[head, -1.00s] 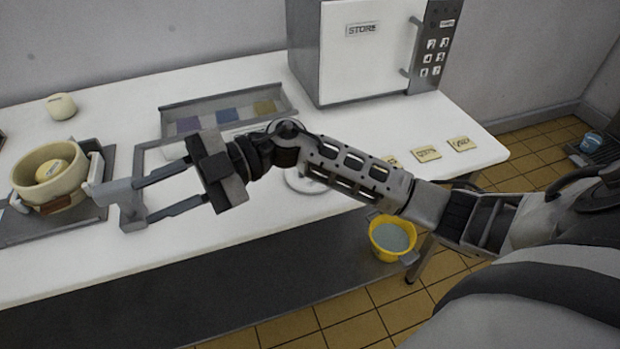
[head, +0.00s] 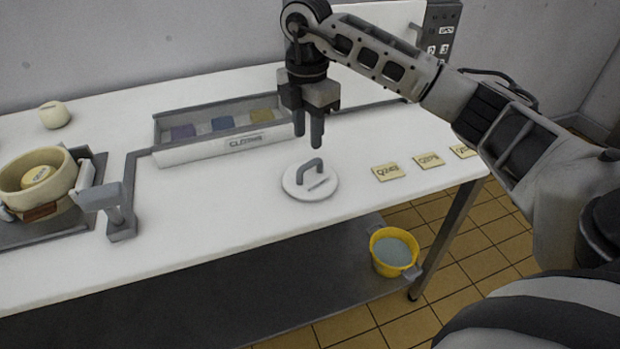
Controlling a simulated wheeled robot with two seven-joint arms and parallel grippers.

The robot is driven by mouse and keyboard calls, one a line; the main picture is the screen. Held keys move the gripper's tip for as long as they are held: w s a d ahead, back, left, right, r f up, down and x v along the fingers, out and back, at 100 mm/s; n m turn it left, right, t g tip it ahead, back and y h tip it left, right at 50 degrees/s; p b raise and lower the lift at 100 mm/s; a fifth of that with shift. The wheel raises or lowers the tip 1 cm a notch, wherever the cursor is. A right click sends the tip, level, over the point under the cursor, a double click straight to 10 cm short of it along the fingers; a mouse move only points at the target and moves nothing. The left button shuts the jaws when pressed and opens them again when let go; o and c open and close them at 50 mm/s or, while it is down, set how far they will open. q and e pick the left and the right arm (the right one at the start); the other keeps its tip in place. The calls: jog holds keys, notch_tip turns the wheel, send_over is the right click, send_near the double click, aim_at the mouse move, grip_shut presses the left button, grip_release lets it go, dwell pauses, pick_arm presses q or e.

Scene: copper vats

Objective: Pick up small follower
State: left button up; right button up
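A round white disc with a grey arched handle (head: 310,182), which looks like the small follower, lies flat on the white table (head: 225,205). The lettering on it is too small to read. My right gripper (head: 308,141) hangs above and just behind the disc with its fingers pointing down. A gap shows between the two fingers, nothing is between them, and they are apart from the handle. My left gripper is not in view.
A grey tray with coloured blocks (head: 222,126) is behind left. A cream pot (head: 62,163) stands at far left beside a grey bracket (head: 118,209). Small labelled tiles (head: 388,172) lie to the right. A yellow bucket (head: 392,252) is low at the front. The box (head: 380,14) stands behind my arm.

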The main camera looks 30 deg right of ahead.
aim_at(310, 162)
notch_tip(310, 162, down, 3)
jog(key=f, duration=0.4)
jog(key=shift+s, duration=0.4)
jog(key=shift+f, duration=0.65)
grip_shut()
